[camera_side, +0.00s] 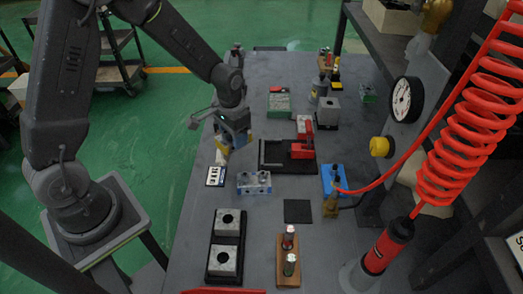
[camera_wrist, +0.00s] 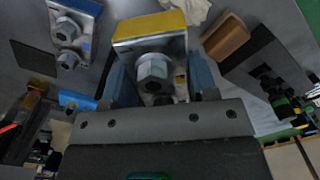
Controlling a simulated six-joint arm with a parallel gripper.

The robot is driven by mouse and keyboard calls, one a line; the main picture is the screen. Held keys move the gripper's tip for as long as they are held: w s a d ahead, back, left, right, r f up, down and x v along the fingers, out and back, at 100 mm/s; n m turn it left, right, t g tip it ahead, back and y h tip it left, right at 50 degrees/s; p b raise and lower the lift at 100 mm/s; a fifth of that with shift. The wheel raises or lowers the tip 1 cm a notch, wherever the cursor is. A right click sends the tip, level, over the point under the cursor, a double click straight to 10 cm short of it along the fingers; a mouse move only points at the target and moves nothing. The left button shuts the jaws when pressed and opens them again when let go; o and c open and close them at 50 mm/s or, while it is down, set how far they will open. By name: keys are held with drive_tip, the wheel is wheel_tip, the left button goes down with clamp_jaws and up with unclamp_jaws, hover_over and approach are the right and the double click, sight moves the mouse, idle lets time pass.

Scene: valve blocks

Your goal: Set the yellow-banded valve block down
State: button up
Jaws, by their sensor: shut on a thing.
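My gripper (camera_side: 234,138) is shut on the yellow-banded valve block (camera_side: 222,150), at the left edge of the bench in the side view. In the wrist view the block (camera_wrist: 150,28) sits between the blue fingers of my gripper (camera_wrist: 160,78). Its yellow band runs along the far edge, with a grey hex fitting on its face. The side view does not clearly show whether its underside touches anything. A blue-banded valve block (camera_side: 254,183) lies on the bench nearby; it also shows in the wrist view (camera_wrist: 70,28).
A printed card (camera_side: 215,176) lies just below my gripper in the side view. A bare dark square pad (camera_side: 297,211) lies on the bench, also in the wrist view (camera_wrist: 35,58). A black fixture with a red clamp (camera_side: 303,140) stands to the right. A two-block black tray (camera_side: 227,246) is at the front.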

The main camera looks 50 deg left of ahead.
drive_tip(key=w+d+r+m, duration=0.3)
drive_tip(key=d+r+m, duration=0.1)
drive_tip(key=d+m, duration=0.3)
drive_tip(key=shift+w+d+r+m, duration=0.15)
drive_tip(key=shift+w+m, duration=0.05)
drive_tip(key=shift+m, duration=0.8)
drive_tip(key=shift+d, duration=0.1)
hover_over(294, 189)
wheel_tip(294, 189, down, 7)
drive_tip(key=shift+d, duration=0.15)
drive_tip(key=shift+f, duration=1.8)
drive_tip(key=shift+f, duration=0.2)
drive_tip(key=o, duration=1.2)
